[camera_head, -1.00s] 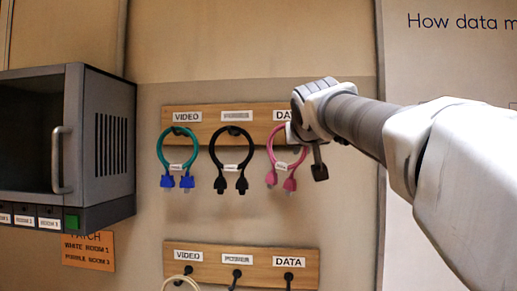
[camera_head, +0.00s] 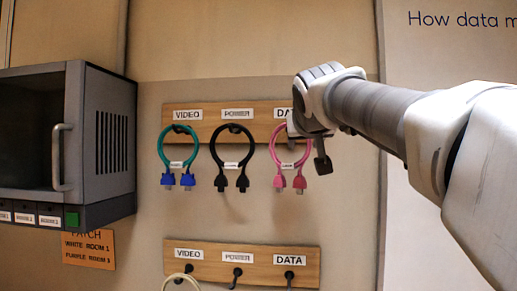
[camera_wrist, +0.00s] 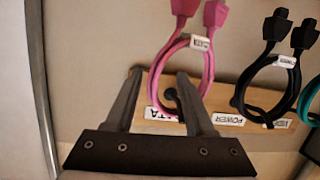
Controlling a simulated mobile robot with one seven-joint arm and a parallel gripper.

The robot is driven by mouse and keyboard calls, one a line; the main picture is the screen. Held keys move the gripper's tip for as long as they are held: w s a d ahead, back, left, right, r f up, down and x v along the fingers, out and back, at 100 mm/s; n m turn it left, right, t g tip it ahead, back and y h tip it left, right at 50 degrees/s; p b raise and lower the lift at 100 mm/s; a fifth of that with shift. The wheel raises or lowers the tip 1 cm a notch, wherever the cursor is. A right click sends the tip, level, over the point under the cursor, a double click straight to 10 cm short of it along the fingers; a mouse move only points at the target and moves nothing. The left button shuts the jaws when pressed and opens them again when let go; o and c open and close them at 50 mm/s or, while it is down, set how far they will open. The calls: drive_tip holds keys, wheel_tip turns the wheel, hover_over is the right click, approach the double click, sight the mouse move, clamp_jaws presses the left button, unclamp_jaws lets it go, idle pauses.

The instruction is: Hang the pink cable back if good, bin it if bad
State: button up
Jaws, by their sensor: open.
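The pink cable (camera_head: 275,150) hangs as a loop at the DATA place of the upper wooden board, its two pink plugs down. Its tag and plugs (camera_wrist: 216,14) also show in the wrist view. My gripper (camera_head: 298,130) is in front of that place, hiding part of the DATA label and the loop's top in the head view. In the wrist view, my gripper (camera_wrist: 160,73) is open, with the dark DATA hook (camera_wrist: 169,94) between its fingers. One strand of the loop shows between the fingers; the right fingertip appears inside the loop. I cannot tell whether they touch.
A black cable (camera_head: 215,150) and a teal cable with blue plugs (camera_head: 161,150) hang to the left. A lower board (camera_head: 262,258) has VIDEO, POWER and DATA hooks, with a pale cable at VIDEO. A grey cabinet (camera_head: 106,75) stands at the left, above an orange sign (camera_head: 88,250).

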drive_tip(key=b+v, duration=0.2)
drive_tip(key=v, duration=1.3)
drive_tip(key=s+f+g, duration=0.3)
drive_tip(key=s+f, duration=0.2)
drive_tip(key=f, duration=1)
drive_tip(key=s+d+f+g+y, duration=0.1)
drive_tip(key=s+f+g, duration=0.2)
drive_tip(key=f, duration=1.2)
drive_tip(key=s+f+g+y, duration=0.1)
drive_tip(key=s+f+g, duration=0.2)
drive_tip(key=s+f, duration=0.4)
wheel_tip(320, 180, down, 9)
drive_tip(key=shift+s+d+r+n, duration=0.2)
drive_tip(key=shift+d+r+n, duration=0.05)
drive_tip(key=shift+d+n, duration=0.15)
